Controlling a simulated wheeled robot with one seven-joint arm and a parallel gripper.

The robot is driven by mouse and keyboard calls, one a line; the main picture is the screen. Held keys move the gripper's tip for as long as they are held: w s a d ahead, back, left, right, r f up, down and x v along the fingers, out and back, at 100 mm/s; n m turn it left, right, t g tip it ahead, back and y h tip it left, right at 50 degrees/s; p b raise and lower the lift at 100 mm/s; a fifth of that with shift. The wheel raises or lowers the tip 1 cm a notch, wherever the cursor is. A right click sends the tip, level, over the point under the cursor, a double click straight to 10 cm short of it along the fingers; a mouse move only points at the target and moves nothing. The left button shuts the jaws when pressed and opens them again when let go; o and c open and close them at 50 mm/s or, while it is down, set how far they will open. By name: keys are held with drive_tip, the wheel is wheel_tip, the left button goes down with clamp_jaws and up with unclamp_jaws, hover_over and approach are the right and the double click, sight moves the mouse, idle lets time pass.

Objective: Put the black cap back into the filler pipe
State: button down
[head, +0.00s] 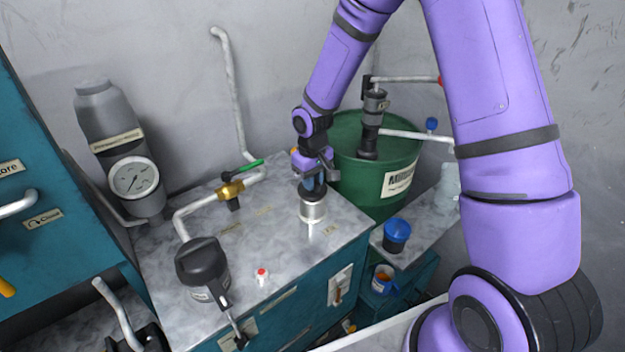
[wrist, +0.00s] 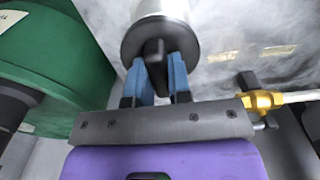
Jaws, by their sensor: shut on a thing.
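The black cap (wrist: 133,42) is a round dark disc with a raised grip bar, seen large in the wrist view. The blue fingers of my gripper (wrist: 160,65) are closed on both sides of that bar. The silver filler pipe (head: 313,210) stands upright on the grey cabinet top, and its pale metal side shows behind the cap in the wrist view (wrist: 163,7). In the head view my gripper (head: 313,180) is directly above the pipe, with the cap at the pipe's mouth. I cannot tell whether the cap is fully seated.
A brass valve with a green handle (head: 230,189) and white piping stand left of the pipe. A green drum (head: 345,170) with a pump is close behind on the right. A dark filter-like unit (head: 203,262) and a small red-topped knob (head: 262,274) are in front. A blue-lidded cup (head: 397,232) stands right.

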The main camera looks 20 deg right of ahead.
drive_tip(key=shift+f, duration=0.1)
drive_tip(key=shift+f, duration=0.35)
drive_tip(key=shift+f, duration=0.15)
drive_tip(key=c, duration=1.1)
unclamp_jaws()
drive_tip(key=shift+o, duration=0.2)
wheel_tip(320, 180, up, 13)
drive_tip(key=shift+r, duration=0.2)
